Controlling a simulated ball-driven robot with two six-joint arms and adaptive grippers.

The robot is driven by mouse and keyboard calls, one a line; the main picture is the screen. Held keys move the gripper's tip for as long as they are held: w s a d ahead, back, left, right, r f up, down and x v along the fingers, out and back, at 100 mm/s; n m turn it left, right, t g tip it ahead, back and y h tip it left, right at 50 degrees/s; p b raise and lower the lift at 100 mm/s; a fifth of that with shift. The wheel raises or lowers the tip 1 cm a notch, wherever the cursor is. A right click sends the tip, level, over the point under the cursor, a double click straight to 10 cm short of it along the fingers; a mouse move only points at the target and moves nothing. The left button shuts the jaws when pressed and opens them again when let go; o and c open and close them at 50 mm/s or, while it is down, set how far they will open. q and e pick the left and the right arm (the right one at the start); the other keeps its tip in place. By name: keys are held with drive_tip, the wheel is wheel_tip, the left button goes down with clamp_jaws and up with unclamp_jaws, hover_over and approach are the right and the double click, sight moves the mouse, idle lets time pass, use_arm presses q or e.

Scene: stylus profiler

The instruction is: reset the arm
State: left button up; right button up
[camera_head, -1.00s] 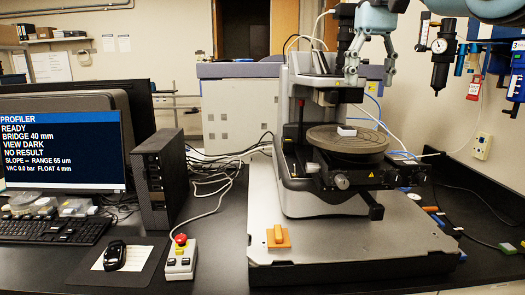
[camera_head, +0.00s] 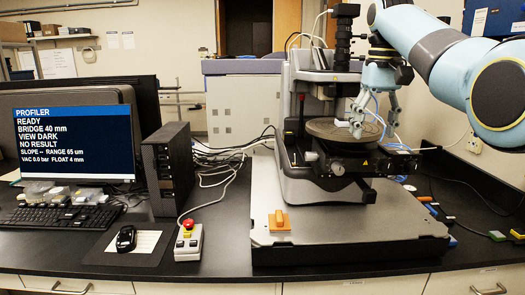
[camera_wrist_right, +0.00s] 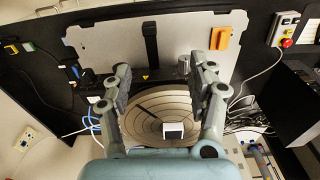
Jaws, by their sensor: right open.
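My right gripper (camera_head: 374,122) is open and hangs low over the round grooved stage (camera_head: 325,131) of the profiler (camera_head: 300,85). Its fingers are spread apart, with nothing seen between their tips. In the right wrist view the block (camera_wrist_right: 173,130) shows between the two fingers (camera_wrist_right: 160,72), on the stage rings; I cannot tell any contact. My left gripper is not in view.
The monitor (camera_head: 60,135) reads READY, BRIDGE 40 mm, VIEW DARK, NO RESULT, VAC 0.0 bar, FLOAT 4 mm. An orange piece (camera_head: 279,221) sits on the profiler's base plate (camera_head: 330,232). A control box with a red button (camera_head: 188,240) stands left. Cables lie behind.

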drive_tip(key=s+d+f+t, duration=0.1)
drive_tip(key=s+d+f, duration=0.1)
drive_tip(key=s+f, duration=0.75)
drive_tip(key=s+d+f, duration=0.2)
drive_tip(key=s+f, duration=0.4)
drive_tip(key=f, duration=0.7)
drive_tip(key=s+n+t, duration=0.1)
drive_tip(key=s+t, duration=0.1)
drive_tip(key=s, duration=2.5)
wheel_tip(320, 180, down, 41)
drive_tip(key=s+d+g+b, duration=0.1)
drive_tip(key=s+d+b, duration=0.1)
drive_tip(key=b, duration=1.2)
use_arm(q)
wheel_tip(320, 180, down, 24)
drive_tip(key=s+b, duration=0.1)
drive_tip(key=b, duration=0.9)
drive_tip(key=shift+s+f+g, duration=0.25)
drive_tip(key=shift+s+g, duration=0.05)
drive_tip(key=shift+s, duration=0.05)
use_arm(e)
drive_tip(key=s+f, duration=0.9)
drive_tip(key=f, duration=0.3)
drive_tip(key=s+d+f+g, duration=0.1)
drive_tip(key=s+f, duration=0.8)
drive_tip(key=f, duration=0.4)
drive_tip(key=shift+s+f+g+h, duration=0.2)
drive_tip(key=shift+g+h, duration=0.1)
drive_tip(key=shift+h, duration=0.1)
drive_tip(key=shift+d, duration=0.1)
